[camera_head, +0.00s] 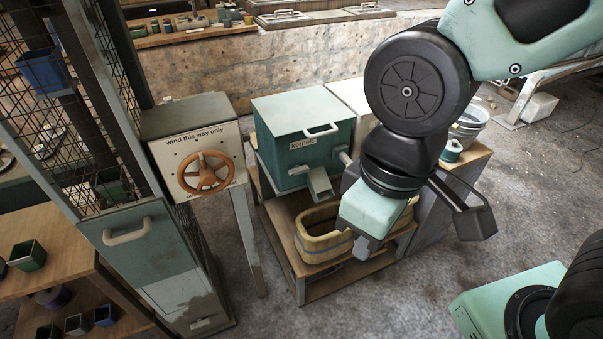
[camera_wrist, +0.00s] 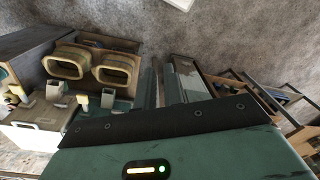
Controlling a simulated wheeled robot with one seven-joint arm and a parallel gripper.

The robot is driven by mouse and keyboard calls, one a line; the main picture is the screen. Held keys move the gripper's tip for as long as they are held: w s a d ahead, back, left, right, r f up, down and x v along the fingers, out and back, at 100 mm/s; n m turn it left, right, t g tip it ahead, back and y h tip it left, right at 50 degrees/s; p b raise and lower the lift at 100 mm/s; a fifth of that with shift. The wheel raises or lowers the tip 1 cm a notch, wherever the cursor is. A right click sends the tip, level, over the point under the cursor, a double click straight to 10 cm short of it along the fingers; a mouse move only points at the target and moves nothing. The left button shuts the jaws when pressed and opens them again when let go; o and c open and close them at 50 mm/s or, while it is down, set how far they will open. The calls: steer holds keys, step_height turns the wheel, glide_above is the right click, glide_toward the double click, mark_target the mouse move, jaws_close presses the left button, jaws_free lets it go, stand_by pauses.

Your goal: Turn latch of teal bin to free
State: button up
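The teal bin (camera_head: 328,146) stands on a wooden stand in the middle, with a pale lid, a white lid handle and a small label. My gripper (camera_head: 369,246) points down in front of the stand, right of the chute and apart from the bin. Its fingertips are too unclear to show an opening.
A wooden tub (camera_head: 323,240) stands below the chute; another is partly behind my gripper. A white bin (camera_head: 346,96) adjoins the teal bin. A box with a wheel (camera_head: 203,173) and a mesh tower (camera_head: 130,255) stand left. Floor (camera_head: 330,315) in front is clear.

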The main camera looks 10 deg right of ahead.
steer(key=o, duration=0.4)
steer(key=w+a+f+b, duration=0.1)
steer(key=w+f+b, duration=0.1)
steer(key=f, duration=0.1)
steer(key=w+a+f+t+y+b, duration=0.1)
steer(key=w+f+b, duration=0.1)
steer(key=f, duration=0.1)
steer(key=w+a+f+t+b, duration=0.1)
steer(key=w+f+b, duration=0.1)
steer(key=w+f, duration=0.1)
steer(key=shift+w+f+n+y, duration=0.1)
steer(key=shift+f+n+y, duration=0.3)
steer(key=shift+f, duration=0.2)
steer(key=shift+o, duration=0.2)
steer(key=n+t+y+b, duration=0.1)
steer(key=n+t+b, duration=1.3)
steer(key=b, duration=1.1)
glide_toward(300, 173)
steer(key=w, duration=0.2)
steer(key=w+a+f+m+t+b, duration=0.1)
steer(key=w, duration=0.2)
steer(key=w+m, duration=0.1)
steer(key=w, duration=0.2)
steer(key=shift+w+a+f+t, duration=0.15)
steer(key=shift+w+a+t, duration=0.15)
steer(key=shift+a, duration=0.1)
steer(key=shift+s, duration=0.1)
jaws_close()
